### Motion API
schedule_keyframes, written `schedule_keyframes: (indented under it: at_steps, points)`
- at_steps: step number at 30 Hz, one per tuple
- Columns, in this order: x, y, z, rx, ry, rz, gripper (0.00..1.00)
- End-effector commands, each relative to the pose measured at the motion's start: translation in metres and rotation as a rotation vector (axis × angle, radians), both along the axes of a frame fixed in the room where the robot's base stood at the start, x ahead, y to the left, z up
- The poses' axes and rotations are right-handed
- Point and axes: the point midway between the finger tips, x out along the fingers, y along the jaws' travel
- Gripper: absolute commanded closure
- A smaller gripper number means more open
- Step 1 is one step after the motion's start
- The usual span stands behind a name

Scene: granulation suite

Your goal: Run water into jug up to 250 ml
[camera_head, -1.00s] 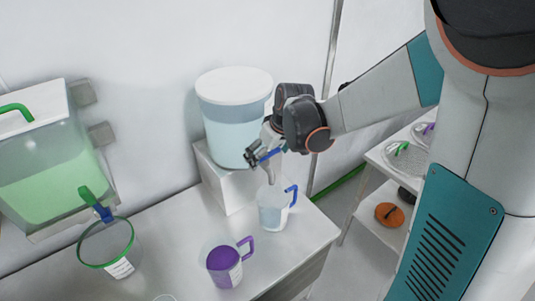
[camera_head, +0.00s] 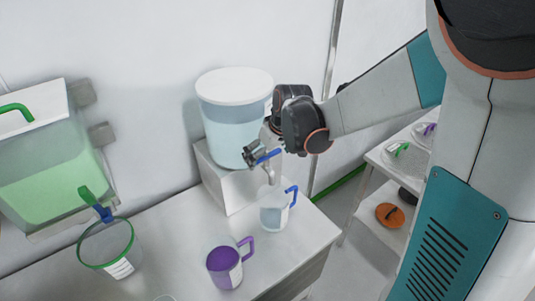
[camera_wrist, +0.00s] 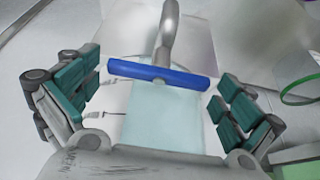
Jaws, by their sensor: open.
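The jug with the blue handle (camera_head: 271,214) stands upright on the bench under the metal tap spout (camera_head: 270,175). It is clear with a pale tint; I cannot read its level or marks. The tap's blue lever (camera_head: 268,156) lies across the front of the white-lidded water tank (camera_head: 233,128). My gripper (camera_head: 261,150) is at the tap, its fingers open. In the wrist view the lever (camera_wrist: 160,74) lies crosswise between my parted fingers (camera_wrist: 158,95), with visible space at both ends. Whether water is running is too small to tell.
A purple-handled jug (camera_head: 224,266) stands in front on the bench (camera_head: 180,235). A green-rimmed vessel (camera_head: 103,250) stands to the left below a tank of green liquid (camera_head: 50,180). A shelf unit (camera_head: 372,232) stands to the right.

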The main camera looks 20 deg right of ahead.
Motion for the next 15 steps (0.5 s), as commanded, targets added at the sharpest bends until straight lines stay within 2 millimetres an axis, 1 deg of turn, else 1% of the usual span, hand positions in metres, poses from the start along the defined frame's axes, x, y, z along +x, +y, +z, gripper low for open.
schedule_keyframes:
  at_steps: [5, 8, 11, 15]
  points:
    - [-0.001, 0.0, 0.003, 0.0, 0.0, 0.0, 0.0]
    - [-0.004, -0.001, 0.01, 0.0, 0.0, 0.0, 0.0]
    - [-0.009, -0.003, 0.022, 0.0, 0.0, 0.0, 0.0]
    - [-0.018, -0.006, 0.045, -0.001, 0.0, -0.001, 0.0]
